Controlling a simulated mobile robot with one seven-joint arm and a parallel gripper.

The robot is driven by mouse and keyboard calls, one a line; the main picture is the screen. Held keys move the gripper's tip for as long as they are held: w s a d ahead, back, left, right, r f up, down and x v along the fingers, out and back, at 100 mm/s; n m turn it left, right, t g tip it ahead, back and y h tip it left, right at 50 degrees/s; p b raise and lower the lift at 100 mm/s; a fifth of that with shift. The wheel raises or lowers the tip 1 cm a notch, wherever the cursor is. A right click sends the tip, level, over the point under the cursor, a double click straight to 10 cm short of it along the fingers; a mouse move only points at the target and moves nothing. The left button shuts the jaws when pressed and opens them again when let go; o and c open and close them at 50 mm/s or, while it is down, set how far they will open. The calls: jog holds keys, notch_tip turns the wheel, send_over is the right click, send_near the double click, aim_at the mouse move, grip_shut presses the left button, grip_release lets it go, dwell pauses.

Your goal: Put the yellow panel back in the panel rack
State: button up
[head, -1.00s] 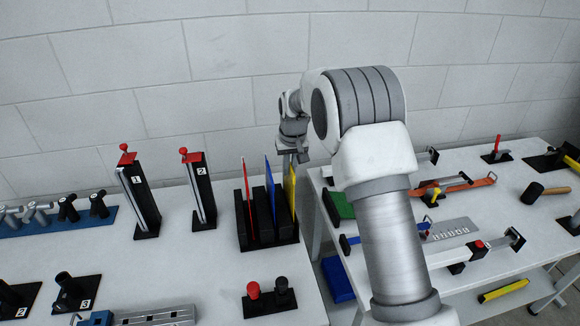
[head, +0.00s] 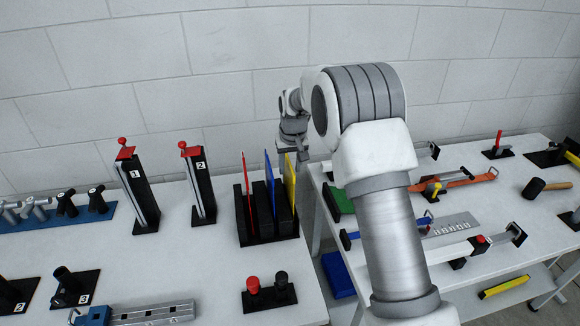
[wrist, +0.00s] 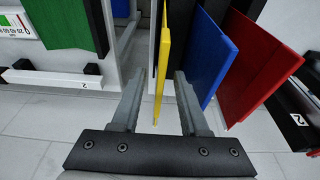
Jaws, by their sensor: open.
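The yellow panel (head: 290,185) stands upright in the rightmost slot of the black panel rack (head: 268,240), beside the blue panel (head: 269,180) and the red panel (head: 248,195). My gripper (head: 293,156) is at the panel's upper far edge. In the wrist view the yellow panel (wrist: 162,60) runs between the two open fingers of my gripper (wrist: 157,80), with a visible gap on each side. The blue panel (wrist: 205,55) and red panel (wrist: 258,65) are to the right of the fingers. The panel's lower edge in the slot is largely hidden.
A gap separates the rack's table from the right table (head: 490,220), which holds clamps and a green block (head: 338,202). Two black stands with red tops, numbered 1 (head: 140,190) and 2 (head: 200,185), stand left of the rack. The wall is behind.

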jog(key=s+d+f+v, duration=0.1)
jog(key=s+d+v, duration=0.1)
jog(key=v, duration=1)
jog(key=s+d+v, duration=0.1)
jog(key=s+v, duration=0.1)
jog(key=v, duration=0.9)
jog(key=s+d+r+m+t, duration=0.1)
jog(key=s+d+r, duration=0.25)
jog(key=s, duration=0.75)
jog(key=s+d+f+t, duration=0.1)
jog(key=s+d+f, duration=0.1)
jog(key=s, duration=0.7)
jog(key=s+d+f+m, duration=0.1)
jog(key=s+d+f, duration=0.2)
jog(key=s, duration=0.7)
jog(key=shift+s+d+f+t+h+b, duration=0.2)
jog(key=shift+f+t+h+b, duration=0.15)
jog(key=shift+f, duration=0.35)
